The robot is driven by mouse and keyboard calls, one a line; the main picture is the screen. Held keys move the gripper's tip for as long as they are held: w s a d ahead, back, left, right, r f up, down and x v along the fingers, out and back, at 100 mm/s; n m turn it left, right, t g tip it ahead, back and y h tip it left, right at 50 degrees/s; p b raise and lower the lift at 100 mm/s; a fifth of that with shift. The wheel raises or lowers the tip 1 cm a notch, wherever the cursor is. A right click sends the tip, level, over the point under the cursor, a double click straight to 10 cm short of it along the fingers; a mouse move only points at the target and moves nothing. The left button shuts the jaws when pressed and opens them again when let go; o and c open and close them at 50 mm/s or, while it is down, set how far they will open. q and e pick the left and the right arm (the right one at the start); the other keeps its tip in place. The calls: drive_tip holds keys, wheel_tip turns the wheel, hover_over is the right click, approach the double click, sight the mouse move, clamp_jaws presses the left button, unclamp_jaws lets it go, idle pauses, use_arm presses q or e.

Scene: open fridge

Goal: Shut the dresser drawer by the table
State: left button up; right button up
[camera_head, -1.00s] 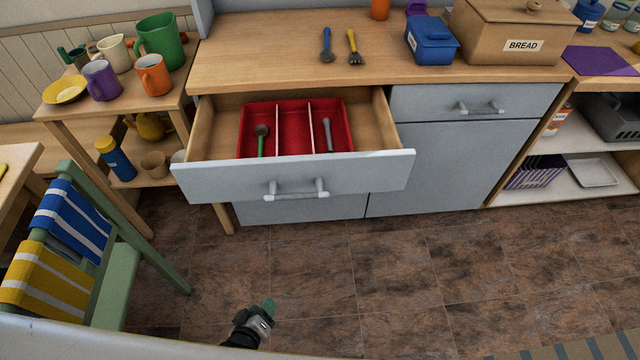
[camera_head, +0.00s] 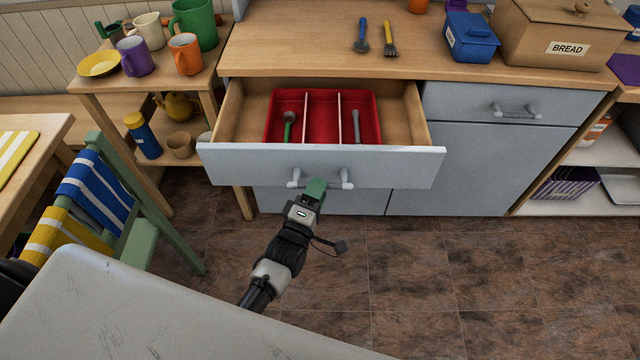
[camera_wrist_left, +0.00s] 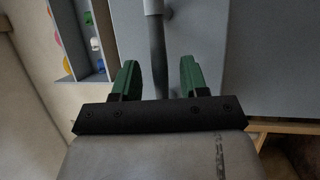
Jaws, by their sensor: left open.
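The dresser drawer (camera_head: 400,166) is pulled out, with a pale grey front and a bar handle (camera_head: 341,180). A red divided tray (camera_head: 322,117) with a green-handled utensil and a grey utensil lies inside it. My left gripper (camera_head: 314,190) is at the drawer handle and covers the middle of its bar. In the left wrist view the green fingers (camera_wrist_left: 158,78) are apart, and the handle bar (camera_wrist_left: 157,45) runs between them. I cannot tell whether either finger touches the bar. My right gripper is not in view.
The dresser top (camera_head: 290,45) holds a blue spoon, a yellow fork, a blue container and a bread box (camera_head: 550,38). A side table (camera_head: 110,85) with mugs stands left. A green chair (camera_head: 140,225) stands at lower left. Tiled floor at right is clear.

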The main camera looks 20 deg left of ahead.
use_arm(q)
drive_tip(key=shift+x, duration=0.8)
clamp_jaws()
